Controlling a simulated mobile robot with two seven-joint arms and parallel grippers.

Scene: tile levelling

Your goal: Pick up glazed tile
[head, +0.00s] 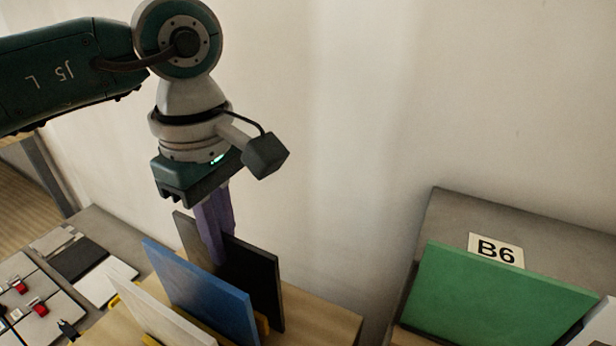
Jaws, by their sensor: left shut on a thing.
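Three tiles stand on edge in a row on a light wooden stand (320,318): a white tile (155,312) in front, a blue tile (200,292) in the middle and a black tile (262,282) at the back. I cannot tell which one is glazed. My left gripper (217,240) points down with its purple fingers straddling the black tile's top edge. One finger shows in front of that tile and the other is partly hidden behind it. It is shut on the black tile. The lower parts of the tiles are partly hidden. My right gripper is not in view.
At the left, pale tiles with red clips (36,308) lie on a grey surface. A plain wall stands close behind.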

